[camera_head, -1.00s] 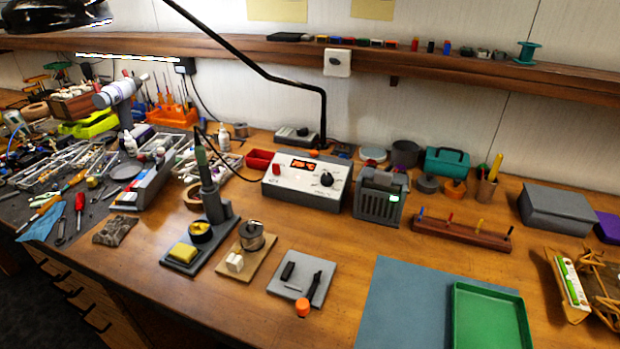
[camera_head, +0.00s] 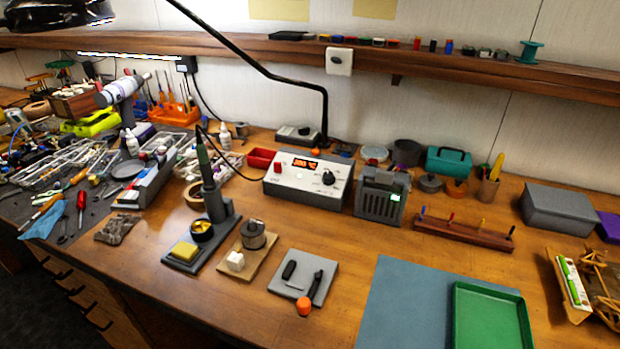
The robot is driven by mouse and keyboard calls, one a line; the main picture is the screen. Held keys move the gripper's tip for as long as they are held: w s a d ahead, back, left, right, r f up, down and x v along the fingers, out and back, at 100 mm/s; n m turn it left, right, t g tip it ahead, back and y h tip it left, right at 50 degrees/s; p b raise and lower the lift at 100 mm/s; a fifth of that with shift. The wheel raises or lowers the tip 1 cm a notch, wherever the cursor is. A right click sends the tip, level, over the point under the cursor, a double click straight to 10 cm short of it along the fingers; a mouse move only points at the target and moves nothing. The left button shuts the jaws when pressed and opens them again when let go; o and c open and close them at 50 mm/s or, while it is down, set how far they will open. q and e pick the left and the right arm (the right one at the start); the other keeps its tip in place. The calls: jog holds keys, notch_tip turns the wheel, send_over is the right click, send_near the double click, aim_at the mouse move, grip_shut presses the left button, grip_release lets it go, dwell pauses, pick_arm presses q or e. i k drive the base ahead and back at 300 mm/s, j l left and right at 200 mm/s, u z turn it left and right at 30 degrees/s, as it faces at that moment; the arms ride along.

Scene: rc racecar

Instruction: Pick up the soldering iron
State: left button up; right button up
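The soldering iron (camera_head: 204,160) stands upright in its holder, with its green handle pointing up. A dark cable runs from its top toward the white soldering station (camera_head: 307,180), which has a lit red display. The holder (camera_head: 217,222) is grey and also carries a yellow sponge (camera_head: 185,250) and a round cup of brass wool (camera_head: 202,230). The iron's tip is hidden inside the holder. Neither of my grippers is in view.
A green tray (camera_head: 490,325) sits on a blue mat (camera_head: 400,300). A black lamp arm (camera_head: 270,75) hangs above the station.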

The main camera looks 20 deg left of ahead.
aim_at(208, 184)
jog(key=u, duration=1.45)
